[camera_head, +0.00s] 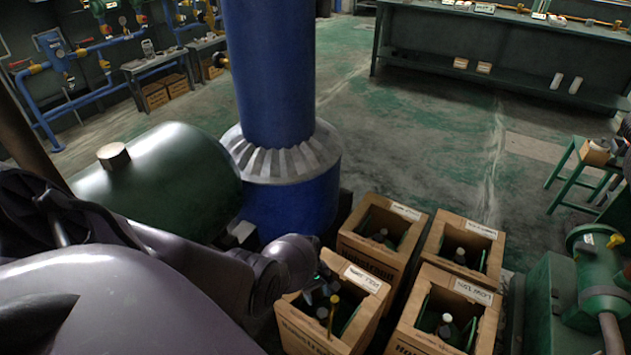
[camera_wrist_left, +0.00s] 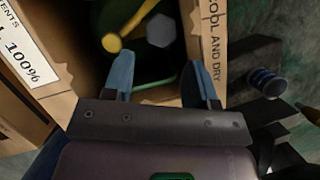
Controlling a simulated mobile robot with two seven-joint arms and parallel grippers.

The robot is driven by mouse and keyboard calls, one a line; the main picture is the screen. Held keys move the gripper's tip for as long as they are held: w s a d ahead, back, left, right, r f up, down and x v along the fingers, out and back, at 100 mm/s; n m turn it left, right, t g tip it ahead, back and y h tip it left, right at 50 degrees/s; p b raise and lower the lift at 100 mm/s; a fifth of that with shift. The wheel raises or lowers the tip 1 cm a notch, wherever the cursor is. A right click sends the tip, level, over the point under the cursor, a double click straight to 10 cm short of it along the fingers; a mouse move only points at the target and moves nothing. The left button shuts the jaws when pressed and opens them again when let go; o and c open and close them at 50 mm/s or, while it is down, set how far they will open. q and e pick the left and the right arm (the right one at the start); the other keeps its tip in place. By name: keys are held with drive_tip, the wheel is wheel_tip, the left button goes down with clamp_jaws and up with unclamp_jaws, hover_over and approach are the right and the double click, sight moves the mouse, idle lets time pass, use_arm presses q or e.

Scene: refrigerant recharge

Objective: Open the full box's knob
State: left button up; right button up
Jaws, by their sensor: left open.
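The full box, an open cardboard box (camera_head: 301,332), stands nearest to me, at the front left of a group of boxes. In the left wrist view its label (camera_wrist_left: 22,62) reads 100%. Inside are a dark green cylinder, a grey six-sided knob (camera_wrist_left: 160,30) and a yellow rod-like part (camera_wrist_left: 113,44) beside the knob. My left gripper (camera_wrist_left: 157,75) is open, its two blue-grey fingers apart over the box opening. The knob shows beyond the fingertips, between them, with nothing gripped. In the head view my wrist partly covers the box. My right gripper is not in view.
Three similar boxes stand close by: behind (camera_head: 383,232), back right (camera_head: 464,243) and right (camera_head: 449,310). A green tank (camera_head: 160,175) and a blue column (camera_head: 270,80) are at the left. Green machinery (camera_head: 590,275) is at the right.

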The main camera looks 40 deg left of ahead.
use_arm(q)
drive_tip(key=p+v, duration=0.1)
drive_tip(key=v, duration=0.4)
drive_tip(key=shift+f, duration=0.1)
idle(0.5)
